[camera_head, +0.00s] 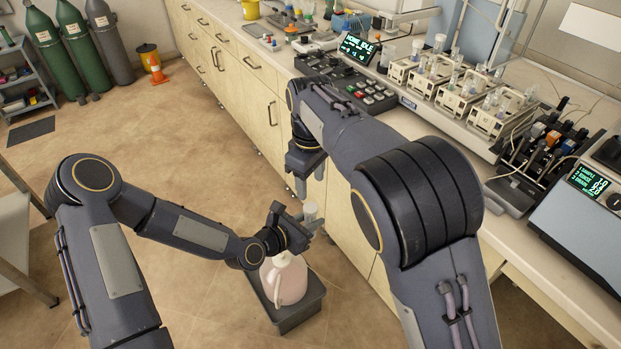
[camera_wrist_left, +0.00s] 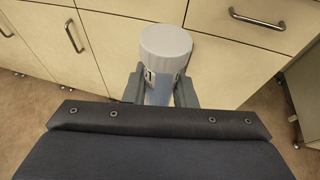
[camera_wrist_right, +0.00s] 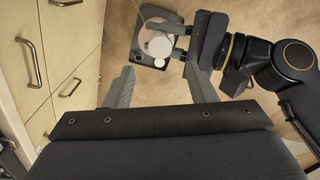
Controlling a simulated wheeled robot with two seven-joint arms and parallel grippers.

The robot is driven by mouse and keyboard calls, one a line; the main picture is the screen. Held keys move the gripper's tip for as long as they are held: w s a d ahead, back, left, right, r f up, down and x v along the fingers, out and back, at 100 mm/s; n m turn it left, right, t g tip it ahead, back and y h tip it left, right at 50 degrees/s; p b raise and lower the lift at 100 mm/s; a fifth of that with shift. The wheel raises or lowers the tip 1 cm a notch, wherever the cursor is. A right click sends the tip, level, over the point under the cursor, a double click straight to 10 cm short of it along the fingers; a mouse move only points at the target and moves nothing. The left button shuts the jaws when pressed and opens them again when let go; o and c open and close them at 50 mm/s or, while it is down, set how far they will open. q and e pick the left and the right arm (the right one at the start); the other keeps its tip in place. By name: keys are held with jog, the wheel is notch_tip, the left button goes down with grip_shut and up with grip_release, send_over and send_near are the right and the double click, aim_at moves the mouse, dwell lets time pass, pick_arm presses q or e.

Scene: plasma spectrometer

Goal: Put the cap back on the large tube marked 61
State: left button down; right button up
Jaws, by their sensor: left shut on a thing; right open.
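My left gripper (camera_head: 309,222) is shut on a large tube, whose clear bluish body (camera_wrist_left: 160,95) stands upright between the fingers in the left wrist view. A pale grey-white cap (camera_wrist_left: 166,42) sits on the tube's top. Part of a dark-printed label shows below the cap, but its number cannot be read fully. The cap also shows from above in the right wrist view (camera_wrist_right: 160,47). My right gripper (camera_wrist_right: 161,88) is open and empty, above and close to the left gripper. In the head view its fingers (camera_head: 309,181) point down. The tube's lower part is hidden.
A jug (camera_head: 284,280) of pinkish liquid stands in a dark grey bin (camera_head: 290,318) on the floor under the left gripper. Cabinet drawers (camera_head: 248,95) lie close behind. The bench holds a keypad console (camera_head: 345,80), racks of glassware (camera_head: 460,90) and scattered small items.

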aim_at(310, 207)
jog(key=shift+f, duration=4)
jog(key=c, duration=1.1)
jog(key=m, duration=0.8)
jog(key=shift+m, duration=0.4)
jog(key=o, duration=1.1)
